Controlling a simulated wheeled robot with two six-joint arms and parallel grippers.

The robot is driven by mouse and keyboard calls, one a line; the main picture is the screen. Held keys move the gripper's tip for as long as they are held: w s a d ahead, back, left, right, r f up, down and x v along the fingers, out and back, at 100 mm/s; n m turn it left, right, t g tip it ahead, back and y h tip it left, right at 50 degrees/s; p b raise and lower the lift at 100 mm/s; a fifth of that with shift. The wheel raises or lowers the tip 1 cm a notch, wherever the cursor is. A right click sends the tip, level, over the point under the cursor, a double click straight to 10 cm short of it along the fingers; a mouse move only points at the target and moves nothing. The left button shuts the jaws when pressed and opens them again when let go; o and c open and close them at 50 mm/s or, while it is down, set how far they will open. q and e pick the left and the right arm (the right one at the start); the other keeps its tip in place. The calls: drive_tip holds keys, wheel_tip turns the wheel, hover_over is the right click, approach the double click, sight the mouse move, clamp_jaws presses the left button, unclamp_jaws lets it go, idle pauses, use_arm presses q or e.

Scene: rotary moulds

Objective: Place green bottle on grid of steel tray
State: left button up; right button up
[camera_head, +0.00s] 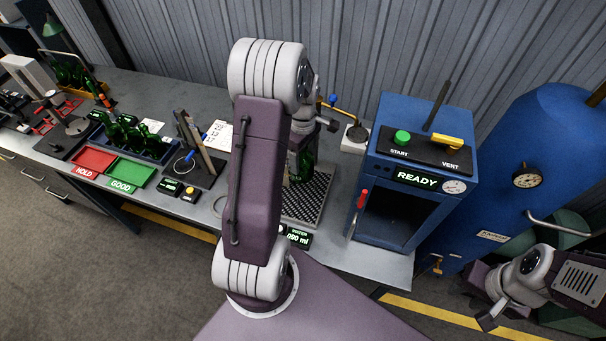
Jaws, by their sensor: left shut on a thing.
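The green bottle (294,166) is upright at the grid of the steel tray (318,190), partly hidden behind my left arm. My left gripper (303,143) is shut on its upper part; its fingertips are mostly hidden. The bottle's base shows against the dark grid, but I cannot tell whether it touches. The tray's left part is hidden by my arm. My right gripper (490,315) is at the lower right, away from the bench and tray; its jaw opening is unclear.
A blue cabinet (452,112) with a dark open chamber stands right of the tray. A water readout (299,238) is at the tray's front. A red HOLD tray (93,159), a green GOOD tray (131,172) and a rack of green bottles (128,132) are left.

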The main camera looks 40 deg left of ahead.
sight(303, 176)
use_arm(q)
wheel_tip(303, 176, down, 5)
drive_tip(key=shift+f+p, duration=0.1)
drive_tip(key=shift+p, duration=0.2)
drive_tip(key=shift+w+a+f, duration=0.1)
drive_tip(key=shift+w+f, duration=0.15)
drive_tip(key=shift+f, duration=0.1)
drive_tip(key=f, duration=0.3)
drive_tip(key=shift+s+p, duration=0.3)
drive_tip(key=shift+p, duration=0.05)
drive_tip(key=shift+w+f, duration=0.1)
drive_tip(key=shift+f, duration=0.15)
drive_tip(key=shift+w, duration=0.1)
drive_tip(key=shift+f, duration=0.2)
drive_tip(key=o, duration=1.8)
drive_tip(key=shift+r, duration=0.1)
drive_tip(key=shift+c, duration=0.2)
